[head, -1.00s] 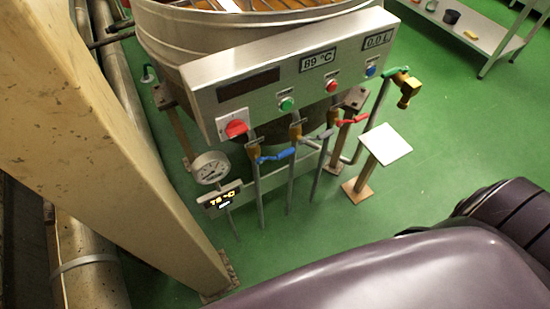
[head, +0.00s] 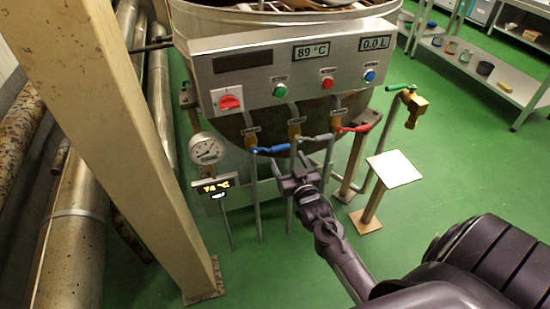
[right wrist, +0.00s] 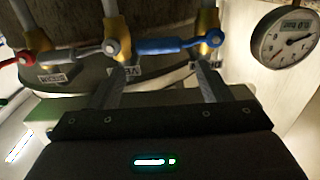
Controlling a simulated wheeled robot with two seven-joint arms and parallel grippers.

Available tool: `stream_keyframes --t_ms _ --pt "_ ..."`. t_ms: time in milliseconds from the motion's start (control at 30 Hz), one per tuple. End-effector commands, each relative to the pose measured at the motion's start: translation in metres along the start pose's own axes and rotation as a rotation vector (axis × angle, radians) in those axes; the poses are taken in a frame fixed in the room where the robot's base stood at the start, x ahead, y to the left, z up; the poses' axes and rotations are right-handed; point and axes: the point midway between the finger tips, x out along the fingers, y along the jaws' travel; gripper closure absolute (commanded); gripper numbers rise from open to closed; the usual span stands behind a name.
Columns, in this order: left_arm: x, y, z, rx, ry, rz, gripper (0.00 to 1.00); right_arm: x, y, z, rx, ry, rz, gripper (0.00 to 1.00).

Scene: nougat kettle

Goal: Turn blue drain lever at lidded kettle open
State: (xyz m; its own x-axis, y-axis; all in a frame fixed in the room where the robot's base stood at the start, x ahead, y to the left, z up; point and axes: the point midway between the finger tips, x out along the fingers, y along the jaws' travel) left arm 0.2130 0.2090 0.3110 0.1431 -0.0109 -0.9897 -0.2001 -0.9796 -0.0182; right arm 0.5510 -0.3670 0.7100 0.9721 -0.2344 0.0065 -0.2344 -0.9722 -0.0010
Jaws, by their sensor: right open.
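The blue lever (head: 271,150) sits on the leftmost brass valve under the kettle (head: 330,140). It points sideways, to the right. In the right wrist view, which is upside down, the blue lever (right wrist: 165,45) spans much of the gap between my fingertips, beyond them. My right gripper (head: 298,177) is open and empty, below and slightly right of the blue lever in the head view. Its two fingers (right wrist: 160,68) reach toward the valves; I see no clear contact. The kettle's top is cut off, so its lid cannot be judged. My left gripper is out of view.
A grey lever (head: 318,137) and a red lever (head: 355,129) sit right of the blue one. The control panel (head: 295,72) overhangs them. A dial gauge (head: 207,148) and a beige column (head: 125,140) stand left. A white plate on a post (head: 394,168) stands right.

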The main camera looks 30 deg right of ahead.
Motion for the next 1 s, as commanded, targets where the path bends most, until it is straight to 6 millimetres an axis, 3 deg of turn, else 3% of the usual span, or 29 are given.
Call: stream_keyframes --t_ms 433,833,1000 --pt "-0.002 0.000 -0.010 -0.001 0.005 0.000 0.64 0.065 0.000 0.000 0.000 -0.001 0.000 0.29" --pt "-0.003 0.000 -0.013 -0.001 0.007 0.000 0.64 0.073 0.000 0.001 0.000 -0.004 -0.001 0.29" --pt "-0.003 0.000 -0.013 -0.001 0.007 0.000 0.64 0.073 0.000 0.001 0.000 -0.004 -0.001 0.51"
